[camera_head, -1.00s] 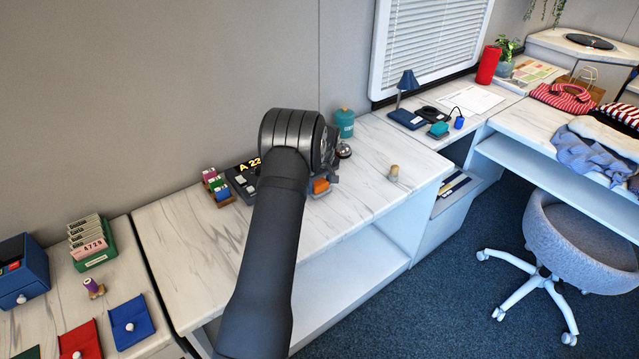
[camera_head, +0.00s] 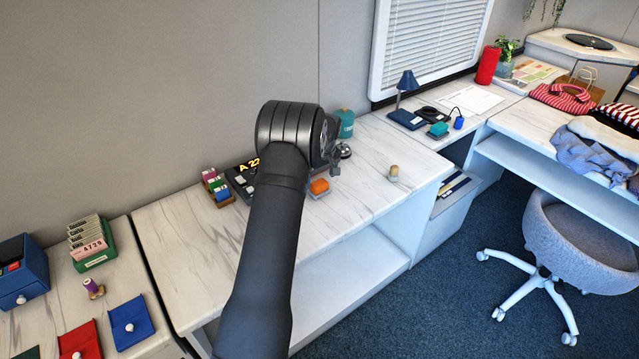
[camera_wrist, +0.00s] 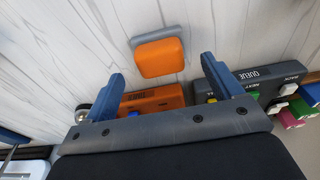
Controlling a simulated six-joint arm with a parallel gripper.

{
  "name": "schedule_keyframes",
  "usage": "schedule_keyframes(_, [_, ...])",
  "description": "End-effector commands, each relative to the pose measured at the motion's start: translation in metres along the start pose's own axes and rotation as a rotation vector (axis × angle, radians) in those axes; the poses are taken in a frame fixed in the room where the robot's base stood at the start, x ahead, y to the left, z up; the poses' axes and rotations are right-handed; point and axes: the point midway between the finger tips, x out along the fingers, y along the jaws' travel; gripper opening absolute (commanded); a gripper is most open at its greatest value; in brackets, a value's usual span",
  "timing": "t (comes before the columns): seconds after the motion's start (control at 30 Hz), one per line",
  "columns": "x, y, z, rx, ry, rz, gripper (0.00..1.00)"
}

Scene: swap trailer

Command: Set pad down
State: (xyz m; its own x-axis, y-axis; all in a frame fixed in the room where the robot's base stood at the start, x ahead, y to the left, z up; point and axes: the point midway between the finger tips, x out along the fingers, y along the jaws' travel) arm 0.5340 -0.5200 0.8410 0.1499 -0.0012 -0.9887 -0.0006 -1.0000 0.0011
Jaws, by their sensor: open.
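An orange pad (camera_head: 319,186) rests on a small grey tray (camera_head: 318,196) on the white marbled counter. In the wrist view the orange pad (camera_wrist: 160,57) lies on its grey tray (camera_wrist: 157,33), just beyond and between my fingertips. My gripper (camera_wrist: 160,66) is open with blue fingers, empty and apart from the pad. In the head view my gripper (camera_head: 336,166) is above and behind the pad, partly hidden by my wrist.
An orange box with a blue button (camera_wrist: 152,100) lies under the fingers in the wrist view. A dark queue display (camera_head: 243,178) stands left of my arm. A silver bell (camera_head: 344,151), a teal canister (camera_head: 345,122) and a wooden-topped stamp (camera_head: 393,172) stand nearby. Front right counter is clear.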

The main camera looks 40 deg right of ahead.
Motion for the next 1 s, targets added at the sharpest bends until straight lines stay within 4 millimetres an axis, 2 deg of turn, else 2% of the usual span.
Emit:
schedule_keyframes(0.03, [-0.014,0.001,-0.001,0.0,0.002,0.003,0.84])
schedule_keyframes(0.2, [-0.05,0.0,0.0,0.0,0.002,0.002,0.84])
schedule_keyframes(0.4, [-0.078,0.0,0.0,0.0,0.0,0.0,0.84])
schedule_keyframes(0.63, [-0.087,0.0,0.0,0.0,-0.001,-0.001,0.84])
schedule_keyframes(0.87, [-0.086,0.0,0.0,0.0,-0.001,-0.001,0.84])
schedule_keyframes(1.0, [-0.079,0.0,0.0,0.0,-0.002,-0.002,0.84])
